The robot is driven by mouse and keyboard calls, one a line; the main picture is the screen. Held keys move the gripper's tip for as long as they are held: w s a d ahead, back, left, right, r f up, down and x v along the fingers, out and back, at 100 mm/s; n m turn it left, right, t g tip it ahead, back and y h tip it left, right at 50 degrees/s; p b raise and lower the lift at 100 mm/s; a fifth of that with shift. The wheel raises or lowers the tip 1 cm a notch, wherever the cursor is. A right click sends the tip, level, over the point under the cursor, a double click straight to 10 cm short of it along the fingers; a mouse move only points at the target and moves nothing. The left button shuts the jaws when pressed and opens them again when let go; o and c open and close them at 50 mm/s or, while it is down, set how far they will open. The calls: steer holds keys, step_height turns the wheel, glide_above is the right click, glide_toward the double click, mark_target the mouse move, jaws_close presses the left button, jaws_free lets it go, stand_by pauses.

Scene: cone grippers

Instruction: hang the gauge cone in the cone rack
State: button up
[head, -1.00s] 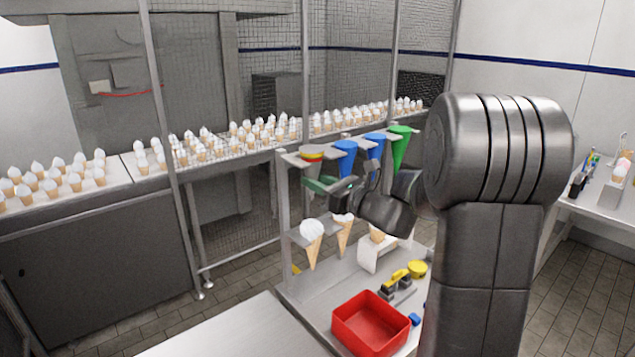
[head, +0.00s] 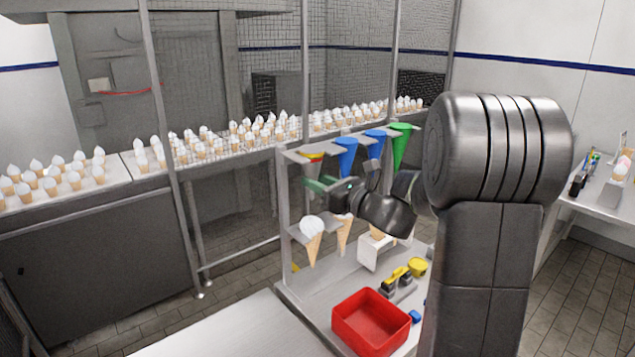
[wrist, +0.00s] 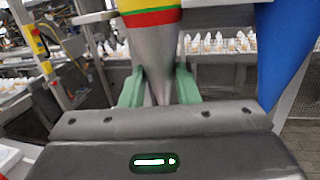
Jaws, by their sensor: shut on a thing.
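The gauge cone (wrist: 152,55) is grey metal with yellow, red and green bands near its top. It stands point down, in line with the rack's upper shelf, and its banded top shows in the head view (head: 313,156). My gripper (wrist: 158,90) is shut on its narrow lower part, with one green finger on each side; it also shows in the head view (head: 318,186). The cone rack (head: 290,153) has an upper shelf where blue cones (head: 346,155) and a green cone (head: 401,145) hang to the right. Whether the cone's weight rests on the shelf I cannot tell.
Ice cream cones (head: 312,240) hang on the lower shelf below my gripper. A red bin (head: 372,322) and a yellow-and-black tool (head: 396,278) are on the bench below. A blue cone (wrist: 285,50) hangs close to the right in the wrist view.

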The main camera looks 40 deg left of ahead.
stand_by(0.3)
steer(key=o, duration=1.3)
steer(key=shift+d, duration=0.1)
steer(key=s+d, duration=0.2)
steer(key=d, duration=0.6)
steer(key=shift+s+d+b, duration=0.25)
steer(key=shift+b, duration=0.05)
steer(key=shift+a, duration=0.1)
steer(key=w+a, duration=0.2)
steer(key=a, duration=0.5)
stand_by(0.4)
